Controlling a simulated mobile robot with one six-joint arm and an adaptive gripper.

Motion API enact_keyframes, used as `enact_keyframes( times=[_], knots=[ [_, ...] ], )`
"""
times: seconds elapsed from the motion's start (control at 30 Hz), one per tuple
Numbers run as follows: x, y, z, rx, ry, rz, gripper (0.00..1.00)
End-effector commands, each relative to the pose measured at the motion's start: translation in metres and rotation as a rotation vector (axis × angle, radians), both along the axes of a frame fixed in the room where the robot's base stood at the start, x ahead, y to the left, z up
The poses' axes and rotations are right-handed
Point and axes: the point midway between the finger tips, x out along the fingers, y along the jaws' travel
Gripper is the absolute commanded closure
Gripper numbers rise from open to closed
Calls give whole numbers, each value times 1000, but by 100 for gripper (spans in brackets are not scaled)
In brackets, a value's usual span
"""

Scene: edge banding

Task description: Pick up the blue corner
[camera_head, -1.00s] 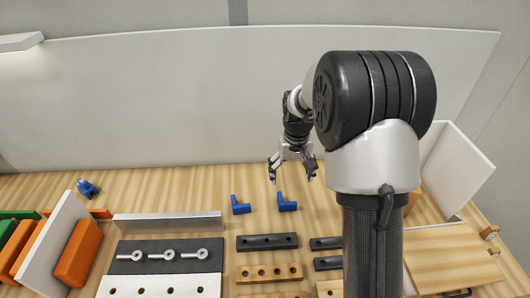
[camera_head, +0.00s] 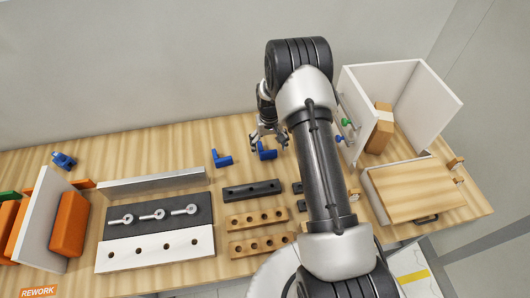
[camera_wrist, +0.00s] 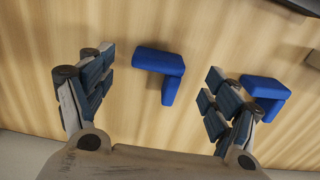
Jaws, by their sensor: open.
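The left blue corner (camera_head: 222,158) lies clear of my arm in the head view. The right blue corner (camera_head: 267,151) is close by my gripper (camera_head: 268,140), partly hidden by it. In the wrist view, one blue corner (camera_wrist: 160,68) lies between the open fingers of my gripper (camera_wrist: 155,95), towards the far side. The other blue corner (camera_wrist: 265,95) lies just outside the right finger, partly covered by it. The fingers are spread and hold nothing; I cannot tell their exact height above the table.
Dark drilled bars (camera_head: 252,190) and wooden drilled bars (camera_head: 257,217) lie in front of the corners. A black and white fixture (camera_head: 165,250) with metal clamps is at left, beside orange blocks (camera_head: 70,224). A white open box (camera_head: 412,85) stands at right. A blue piece (camera_head: 64,160) lies far left.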

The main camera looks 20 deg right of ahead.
Motion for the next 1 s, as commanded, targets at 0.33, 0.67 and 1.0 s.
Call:
enact_keyframes(
  times=[0.33, 0.67, 1.0],
  knots=[
    [4, -2, -36, 0, 1, 0, 18],
    [5, -2, -59, 0, -2, 0, 18],
    [5, -2, -59, 0, -1, 0, 32]
  ],
)
